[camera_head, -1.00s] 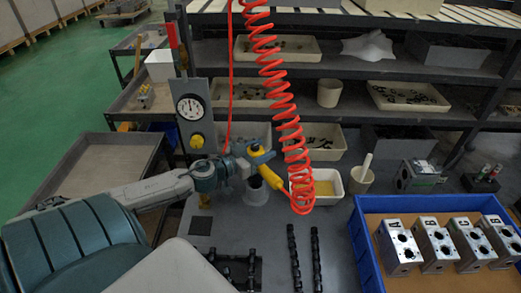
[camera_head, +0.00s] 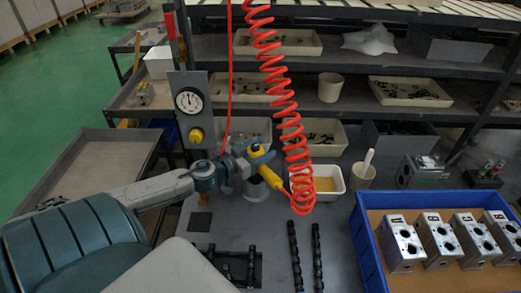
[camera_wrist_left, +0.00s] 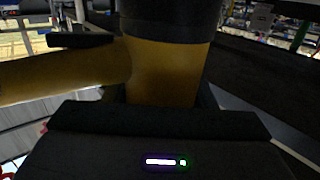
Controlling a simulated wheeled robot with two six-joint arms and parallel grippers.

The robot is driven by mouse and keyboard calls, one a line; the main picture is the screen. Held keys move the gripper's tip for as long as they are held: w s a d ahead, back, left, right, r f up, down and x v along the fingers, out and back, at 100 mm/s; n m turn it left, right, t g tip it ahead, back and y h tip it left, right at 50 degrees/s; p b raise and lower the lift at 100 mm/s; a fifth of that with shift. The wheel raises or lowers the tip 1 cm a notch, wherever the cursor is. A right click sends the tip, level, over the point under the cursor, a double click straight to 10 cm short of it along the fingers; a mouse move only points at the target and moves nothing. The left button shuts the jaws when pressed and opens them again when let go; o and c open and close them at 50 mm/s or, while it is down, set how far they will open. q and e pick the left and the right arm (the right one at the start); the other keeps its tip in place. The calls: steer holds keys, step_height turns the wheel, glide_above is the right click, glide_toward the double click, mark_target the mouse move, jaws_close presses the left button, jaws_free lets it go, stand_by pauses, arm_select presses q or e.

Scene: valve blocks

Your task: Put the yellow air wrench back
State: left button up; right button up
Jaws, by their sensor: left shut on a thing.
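The yellow air wrench (camera_head: 270,176) is in my left gripper (camera_head: 254,160), at the middle of the head view. Its body tilts down to the right, and a red coiled hose (camera_head: 292,140) hangs beside it, its bottom loop near the wrench's lower end. In the left wrist view the yellow wrench body (camera_wrist_left: 160,75) fills the space in front of the gripper, with a dark collar at the top. My left gripper is shut on it. A pale round holder (camera_head: 254,190) stands on the bench just below the wrench. My right gripper is not in view.
A blue crate (camera_head: 366,248) with several metal valve blocks stands at the right. A gauge panel (camera_head: 190,104) stands left of the gripper. Dark toothed strips (camera_head: 295,255) lie at the front. Shelves with trays (camera_head: 410,92) stand behind.

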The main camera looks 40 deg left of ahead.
arm_select(q)
steer(key=shift+f+b, duration=0.6)
stand_by(0.3)
